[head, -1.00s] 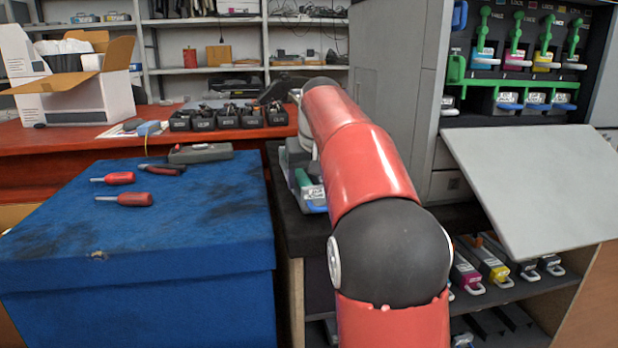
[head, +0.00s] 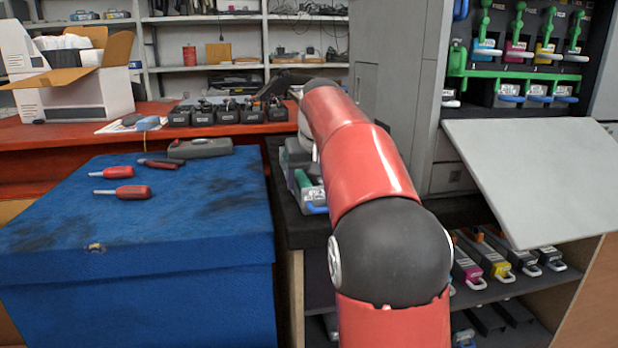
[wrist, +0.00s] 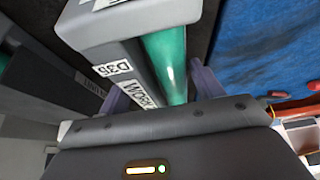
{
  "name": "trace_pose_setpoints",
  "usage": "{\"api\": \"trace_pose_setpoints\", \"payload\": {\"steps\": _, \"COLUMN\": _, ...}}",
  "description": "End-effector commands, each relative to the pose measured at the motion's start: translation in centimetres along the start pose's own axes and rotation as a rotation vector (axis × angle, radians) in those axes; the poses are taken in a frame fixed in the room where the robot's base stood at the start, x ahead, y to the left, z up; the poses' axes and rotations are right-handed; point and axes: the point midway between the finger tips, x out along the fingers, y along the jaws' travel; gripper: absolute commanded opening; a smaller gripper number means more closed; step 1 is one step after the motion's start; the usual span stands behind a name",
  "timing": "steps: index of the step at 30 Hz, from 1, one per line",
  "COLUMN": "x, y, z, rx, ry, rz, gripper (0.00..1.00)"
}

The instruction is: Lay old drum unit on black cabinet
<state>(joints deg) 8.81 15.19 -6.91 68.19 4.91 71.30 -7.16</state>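The old drum unit (head: 304,178) is a grey body with a label and a blue handle. In the head view it is over the left part of the black cabinet (head: 300,232), partly behind my arm. In the wrist view the unit (wrist: 165,62) shows a green drum and labels, and lies between the two fingers of my gripper (wrist: 162,85). My gripper looks shut on it; in the head view my arm hides the gripper. I cannot tell whether the unit's underside touches the cabinet top.
A blue cabinet (head: 90,235) with screwdrivers, pliers and a grey device stands close on the left. The printer (head: 392,90) rises behind on the right, its grey door (head: 540,175) hanging open over the cabinet. Cartridges lie on the shelf (head: 525,290) below.

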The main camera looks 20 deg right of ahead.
Motion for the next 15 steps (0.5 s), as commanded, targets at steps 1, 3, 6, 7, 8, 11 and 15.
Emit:
{"api": "trace_pose_setpoints", "payload": {"steps": 1, "x": -0.14, "y": 0.00, "z": -0.05, "rx": 0.000, "ry": 0.002, "rz": 0.000, "gripper": 0.73}}
{"api": "trace_pose_setpoints", "payload": {"steps": 3, "x": -0.11, "y": -0.01, "z": -0.04, "rx": 0.000, "ry": 0.001, "rz": 0.000, "gripper": 0.82}}
{"api": "trace_pose_setpoints", "payload": {"steps": 6, "x": -0.07, "y": 0.00, "z": -0.02, "rx": 0.000, "ry": 0.000, "rz": 0.000, "gripper": 0.89}}
{"api": "trace_pose_setpoints", "payload": {"steps": 7, "x": -0.06, "y": 0.00, "z": -0.02, "rx": 0.000, "ry": 0.000, "rz": 0.000, "gripper": 0.89}}
{"api": "trace_pose_setpoints", "payload": {"steps": 8, "x": -0.05, "y": 0.00, "z": -0.01, "rx": 0.000, "ry": -0.001, "rz": 0.000, "gripper": 0.89}}
{"api": "trace_pose_setpoints", "payload": {"steps": 11, "x": 0.12, "y": -0.01, "z": 0.08, "rx": 0.000, "ry": -0.005, "rz": 0.000, "gripper": 0.89}}
{"api": "trace_pose_setpoints", "payload": {"steps": 15, "x": -0.52, "y": 0.00, "z": 0.00, "rx": 0.000, "ry": -0.003, "rz": 0.000, "gripper": 0.89}}
